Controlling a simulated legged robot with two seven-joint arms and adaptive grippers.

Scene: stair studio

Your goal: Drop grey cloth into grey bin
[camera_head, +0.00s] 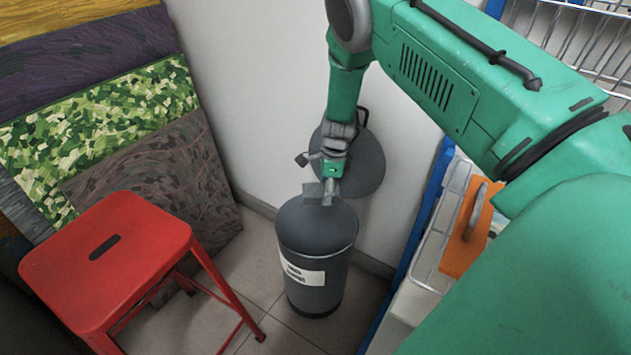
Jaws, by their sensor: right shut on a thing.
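The grey bin (323,286), a dark cylinder with a white label, stands upright on the tiled floor by the wall. A round dark lid (368,168) with a loop handle shows upright behind it. My right gripper (328,190) points down over the bin's back rim, in front of the lid. It is shut on a small grey piece, which looks like the grey cloth (312,192); cloth and fingers are hard to tell apart. I cannot tell whether the cloth touches the bin. My left gripper is out of view.
A red stool (108,255) stands left of the bin. Patterned panels (110,130) lean at the left wall. A blue-edged rack with an orange item (470,235) stands at right, beneath my right arm. A wire shelf (575,40) is at top right.

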